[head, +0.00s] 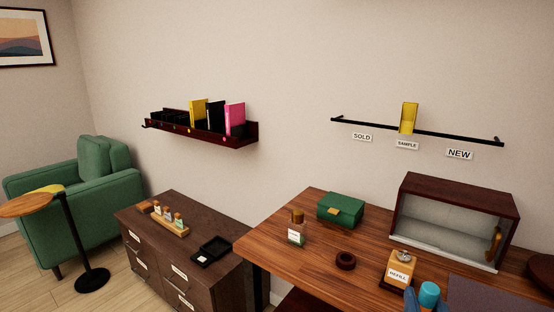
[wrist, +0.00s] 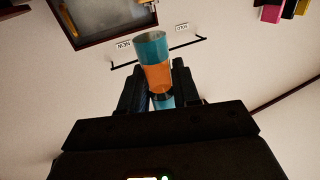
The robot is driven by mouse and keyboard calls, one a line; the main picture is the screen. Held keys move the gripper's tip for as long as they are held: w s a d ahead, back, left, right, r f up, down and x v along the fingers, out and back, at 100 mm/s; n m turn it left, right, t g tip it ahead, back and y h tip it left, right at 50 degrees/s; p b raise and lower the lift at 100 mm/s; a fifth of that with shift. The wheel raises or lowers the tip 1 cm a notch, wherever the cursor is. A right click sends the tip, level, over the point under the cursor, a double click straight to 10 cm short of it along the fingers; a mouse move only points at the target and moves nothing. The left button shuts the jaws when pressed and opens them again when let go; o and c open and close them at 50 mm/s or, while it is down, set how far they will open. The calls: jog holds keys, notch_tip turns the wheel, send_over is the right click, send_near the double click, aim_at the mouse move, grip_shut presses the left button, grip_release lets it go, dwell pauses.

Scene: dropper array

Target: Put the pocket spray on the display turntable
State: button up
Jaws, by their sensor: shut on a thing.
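The pocket spray (wrist: 157,73), a cylinder with teal ends and an orange middle, is between the fingers of my gripper (wrist: 155,88) in the wrist view. My gripper is shut on it. In the head view the teal top of the spray (head: 429,293) shows at the bottom edge, in front of the desk; its lower part is out of frame, and only a little of my gripper (head: 427,304) shows. A dark reddish round thing (head: 543,270), cut off by the right edge, lies on the desk and may be the display turntable; I cannot tell for sure.
On the desk (head: 310,272) stand a REFILL bottle (head: 399,268) just behind the spray, a dark ring (head: 345,261), a small bottle (head: 297,229), a green box (head: 341,209) and a glass-fronted cabinet (head: 455,220). A dark mat (head: 490,293) lies at front right.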

notch_tip(320, 180, down, 15)
jog(key=a+n+y, duration=0.1)
jog(key=n+y, duration=0.2)
jog(key=y, duration=0.2)
jog(key=shift+w+a+t, duration=0.15)
jog(key=shift+a+t, duration=0.15)
jog(key=shift+d, duration=0.1)
jog(key=s+d+r+m+g+h+b, duration=0.3)
jog(key=s+d+r+m+h+b, duration=0.35)
jog(key=s+d+h, duration=0.4)
jog(key=shift+m, duration=0.25)
jog(key=p+x, duration=0.2)
jog(key=x, duration=0.4)
jog(key=p+x, duration=0.2)
jog(key=x, duration=0.4)
jog(key=p+x, duration=0.1)
jog(key=x, duration=0.5)
jog(key=shift+s+d+f+p, duration=0.2)
jog(key=shift+s+d+p, duration=0.05)
jog(key=shift+d+p, duration=0.15)
jog(key=shift+f, duration=0.2)
